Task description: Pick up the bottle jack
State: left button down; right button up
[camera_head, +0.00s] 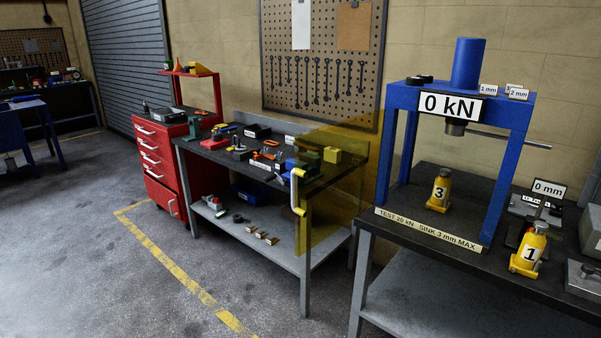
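Two yellow bottle jacks are on the dark bench at the right. The bottle jack marked 3 (439,190) stands upright inside the blue press frame (497,185), below the press ram. Neither of my grippers shows in this view.
The press carries a "0 kN" sign (450,106), and a rod sticks out to the right below its top beam. A translucent yellow panel (335,190) stands at the cluttered middle workbench (225,155). A red drawer cabinet (158,160) is farther left. The floor at left is open.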

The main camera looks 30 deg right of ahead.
aim_at(438, 202)
jog(key=z, duration=0.4)
jog(key=i+j+z, duration=0.1)
jog(key=z, duration=0.65)
jog(key=j+z, duration=0.15)
jog(key=z, duration=0.25)
jog(key=i+j+z, duration=0.15)
jog(key=j+z, duration=0.25)
jog(key=j, duration=0.45)
jog(key=i+j+z, duration=0.1)
jog(key=j+z, duration=0.3)
jog(key=j, duration=0.4)
jog(key=k+j+z, duration=0.1)
jog(key=j+z, duration=0.3)
jog(key=j, duration=0.45)
jog(key=i+j, duration=0.1)
jog(key=j, duration=0.2)
jog(key=i+j, duration=0.15)
jog(key=j, duration=0.2)
jog(key=i+j, duration=0.1)
jog(key=j, duration=0.2)
jog(key=i, duration=0.15)
jog(key=i+l+u, duration=0.2)
jog(key=l, duration=0.5)
jog(key=l+u, duration=0.2)
jog(key=l, duration=0.5)
jog(key=i+l+u, duration=0.2)
jog(key=l, duration=0.55)
jog(key=k, duration=0.1)
